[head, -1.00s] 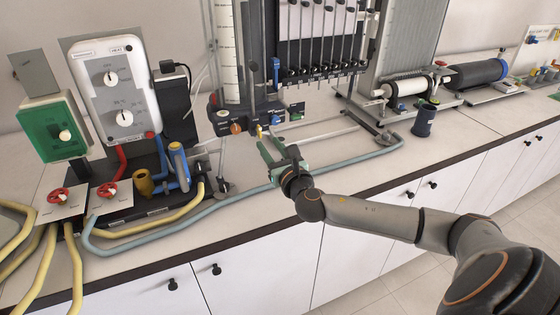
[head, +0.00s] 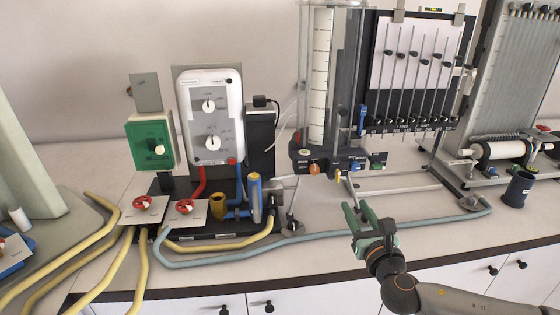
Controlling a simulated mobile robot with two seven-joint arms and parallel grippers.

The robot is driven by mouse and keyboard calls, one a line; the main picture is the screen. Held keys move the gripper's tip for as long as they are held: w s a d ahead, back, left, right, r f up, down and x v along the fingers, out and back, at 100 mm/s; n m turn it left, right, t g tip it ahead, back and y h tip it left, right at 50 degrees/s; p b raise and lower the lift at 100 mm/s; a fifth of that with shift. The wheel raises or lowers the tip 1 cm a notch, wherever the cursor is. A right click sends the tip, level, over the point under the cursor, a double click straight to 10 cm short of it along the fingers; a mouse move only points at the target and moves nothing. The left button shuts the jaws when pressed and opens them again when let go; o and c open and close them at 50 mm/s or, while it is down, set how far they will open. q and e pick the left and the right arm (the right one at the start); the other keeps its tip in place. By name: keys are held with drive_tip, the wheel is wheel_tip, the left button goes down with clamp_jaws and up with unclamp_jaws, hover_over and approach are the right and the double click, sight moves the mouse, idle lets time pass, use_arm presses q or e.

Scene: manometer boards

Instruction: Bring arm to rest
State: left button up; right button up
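My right gripper (head: 362,214) has green fingers and is in the head view at the lower right of centre. Its fingers are spread apart with nothing between them, pointing up and back over the front of the bench, near the pale blue hose. My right arm (head: 455,298) comes in from the lower right. My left gripper is not in the head view.
The white bench (head: 330,258) carries a control box (head: 209,130), a green box (head: 150,143), red valves (head: 143,202) and a manometer board (head: 415,70). A blue hose (head: 320,238) and yellow hoses (head: 100,270) run along its front. A dark cup (head: 518,188) stands at right.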

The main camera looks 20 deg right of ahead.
drive_tip(key=shift+f, duration=0.1)
drive_tip(key=s+a+f+m+g+y, duration=0.2)
drive_tip(key=s+a+f+m+g, duration=0.25)
drive_tip(key=f, duration=0.55)
drive_tip(key=s+a+f+m+g+y, duration=0.1)
drive_tip(key=s+a+f+m+y, duration=0.15)
drive_tip(key=a+f+m, duration=0.45)
drive_tip(key=s+a+f+m+g+y, duration=0.1)
drive_tip(key=s+a+f+m, duration=0.2)
drive_tip(key=s+f+m, duration=0.4)
drive_tip(key=s+a+f+m+g+y, duration=0.1)
drive_tip(key=s+a+f+m, duration=0.3)
drive_tip(key=m, duration=0.9)
drive_tip(key=s+f, duration=0.3)
drive_tip(key=shift+s+a+f, duration=0.2)
drive_tip(key=shift+s+a, duration=0.1)
drive_tip(key=shift+s, duration=0.1)
